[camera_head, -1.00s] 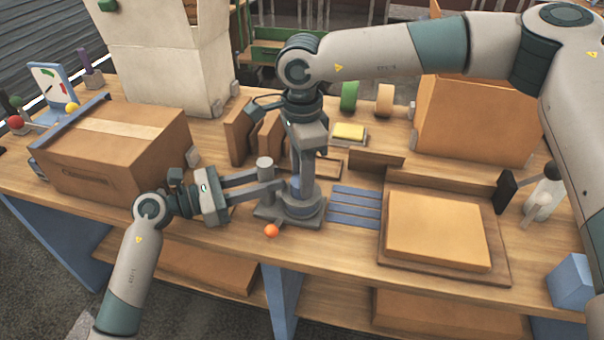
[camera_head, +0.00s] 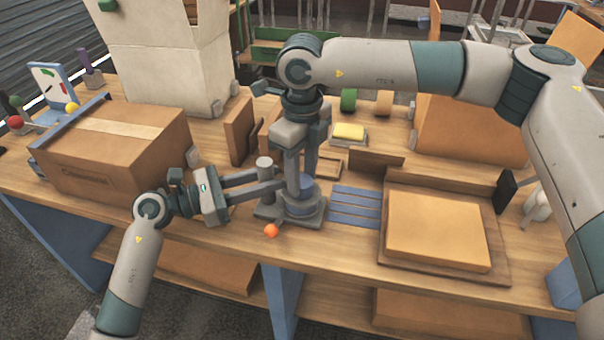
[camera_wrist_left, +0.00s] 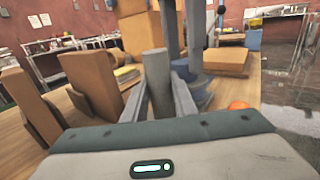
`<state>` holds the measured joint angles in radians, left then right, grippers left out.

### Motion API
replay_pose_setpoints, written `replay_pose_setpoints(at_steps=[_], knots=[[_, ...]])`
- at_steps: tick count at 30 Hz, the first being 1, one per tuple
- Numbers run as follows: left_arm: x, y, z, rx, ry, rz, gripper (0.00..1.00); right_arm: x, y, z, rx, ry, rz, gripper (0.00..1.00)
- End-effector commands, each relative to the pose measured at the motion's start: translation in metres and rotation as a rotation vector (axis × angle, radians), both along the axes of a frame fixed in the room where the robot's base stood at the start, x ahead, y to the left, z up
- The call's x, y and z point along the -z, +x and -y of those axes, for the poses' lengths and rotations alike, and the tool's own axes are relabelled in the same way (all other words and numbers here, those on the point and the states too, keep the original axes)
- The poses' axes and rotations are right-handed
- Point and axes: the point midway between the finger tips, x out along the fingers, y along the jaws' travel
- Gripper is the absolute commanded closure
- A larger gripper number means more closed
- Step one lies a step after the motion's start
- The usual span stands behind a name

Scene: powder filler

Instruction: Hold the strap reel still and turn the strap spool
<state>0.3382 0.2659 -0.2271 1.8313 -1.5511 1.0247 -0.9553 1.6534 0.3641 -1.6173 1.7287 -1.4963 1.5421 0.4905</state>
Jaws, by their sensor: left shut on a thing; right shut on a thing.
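The strap reel has a grey square base (camera_head: 268,211) near the front middle of the table, with a grey upright post (camera_head: 264,163) at its left. The blue strap spool (camera_head: 301,207) sits on the base, partly hidden by my right gripper. My left gripper (camera_head: 276,182) comes in level from the left and is shut on the post. In the left wrist view the post (camera_wrist_left: 154,75) stands between its fingers. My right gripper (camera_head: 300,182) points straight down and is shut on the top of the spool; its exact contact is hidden.
An orange ball (camera_head: 271,230) lies just in front of the reel base. Blue strips (camera_head: 355,207) and a board with a flat box (camera_head: 437,230) lie to the right. A large carton (camera_head: 115,150) stands left, with upright brown panels (camera_head: 238,130) behind the reel.

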Motion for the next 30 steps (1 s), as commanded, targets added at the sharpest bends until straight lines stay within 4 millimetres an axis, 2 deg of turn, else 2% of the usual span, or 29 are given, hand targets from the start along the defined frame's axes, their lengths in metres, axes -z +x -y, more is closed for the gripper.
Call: replay_pose_setpoints(at_steps=[15, 21, 30], knots=[[-0.0010, -0.0021, 0.0023, 0.007, -0.002, 0.001, 1.00, -0.0005, 0.0012, -0.0012, 0.439, 0.005, 0.003, 0.87], [-0.0010, -0.0024, 0.0025, 0.008, -0.002, 0.001, 1.00, -0.0005, 0.0014, -0.0010, 0.529, 0.004, 0.004, 0.87], [-0.0010, -0.0025, 0.0026, 0.009, -0.002, 0.001, 1.00, -0.0004, 0.0016, -0.0008, 0.566, 0.003, 0.003, 0.87]])
